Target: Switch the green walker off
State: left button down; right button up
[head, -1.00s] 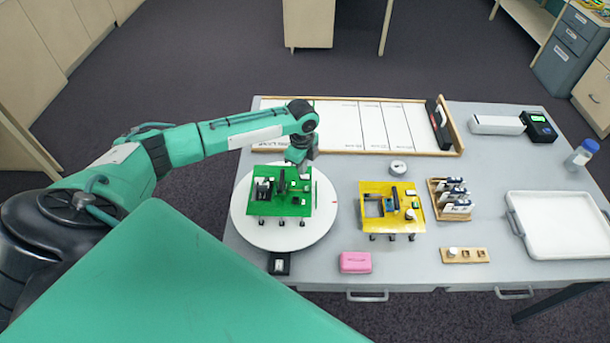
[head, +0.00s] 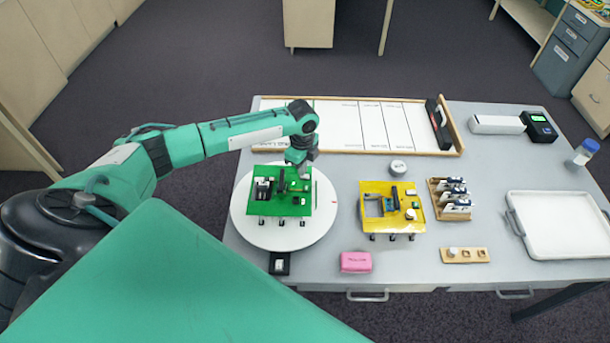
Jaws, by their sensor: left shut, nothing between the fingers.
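The green walker (head: 283,207), a flat green board with dark parts on top and short dark legs, stands on a round white turntable (head: 250,232) at the table's left. My left gripper (head: 301,172) is over the walker's far right corner, pointing down, shut and empty. Whether its tips touch the board cannot be told. A switch on the walker is too small to make out, and the gripper hides part of that corner. My right gripper is not in view.
A yellow walker (head: 376,222) stands right of the turntable. A pink box (head: 356,262) and a small black block (head: 279,264) lie near the front edge. A white tray (head: 565,252) is at the right. A wood-framed white board (head: 345,127) lies behind.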

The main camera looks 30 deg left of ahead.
pick_arm(q)
jog(key=shift+f+b, duration=0.3)
jog(key=shift+f, duration=0.6)
notch_tip(320, 180, up, 7)
jog(key=p, duration=0.7)
jog(key=shift+r, duration=0.1)
dwell(0.3)
dwell(0.4)
